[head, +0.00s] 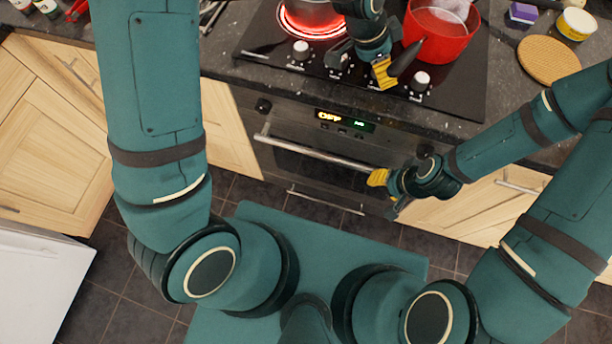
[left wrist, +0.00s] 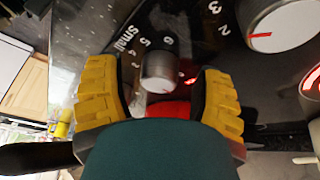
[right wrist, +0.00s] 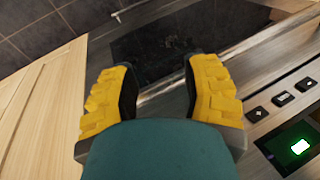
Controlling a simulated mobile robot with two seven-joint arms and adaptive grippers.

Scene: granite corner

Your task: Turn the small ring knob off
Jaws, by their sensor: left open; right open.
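The small ring knob (left wrist: 158,72) is a pale round knob beside the printed word "small" and several numbers. It stands between the two yellow-padded fingers of my left gripper (left wrist: 160,95), with gaps on both sides. Its pointer mark is not clear. In the head view my left gripper (head: 362,70) is over the hob's front edge and hides this knob. A red-lit mark shows beside it. My right gripper (head: 388,192) is open and empty by the oven front; in the right wrist view its fingers (right wrist: 158,72) are apart near the oven handle.
Other white knobs (head: 300,50) (head: 421,80) stand on the black hob (head: 465,100). The oven handle (head: 310,152) runs below.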

